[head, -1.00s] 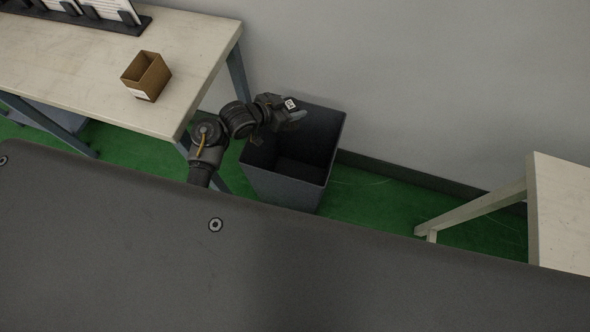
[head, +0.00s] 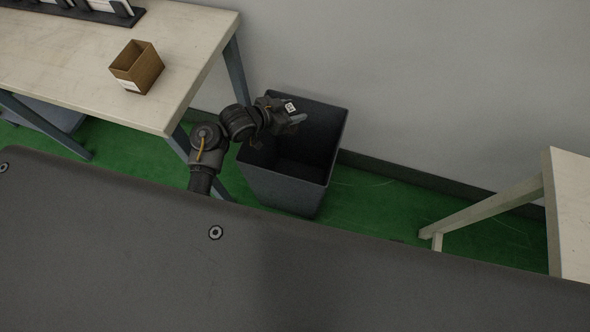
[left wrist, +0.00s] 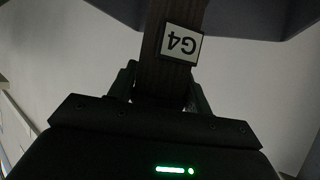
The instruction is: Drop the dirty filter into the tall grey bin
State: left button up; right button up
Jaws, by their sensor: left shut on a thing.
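The tall grey bin (head: 283,194) stands on the green floor against the wall, its top open and its inside dark and empty as far as I can see. My left gripper (head: 293,121) is over the bin's opening, near its left and back part. In the left wrist view the left gripper (left wrist: 165,88) is shut on the dirty filter (left wrist: 180,75), a dark brown ribbed piece with a white "G4" label. In the head view only a little of the filter shows, at the gripper. The right gripper is out of view.
A pale table (head: 70,62) at the left holds a small brown box (head: 137,68) and a black rack (head: 75,10) at its back. Another pale table (head: 572,215) stands at the right. Green floor lies between the bin and that table.

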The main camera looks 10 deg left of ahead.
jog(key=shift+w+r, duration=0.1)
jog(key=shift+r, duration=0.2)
pick_arm(q)
jog(key=o, duration=1.1)
jog(key=shift+o, duration=0.2)
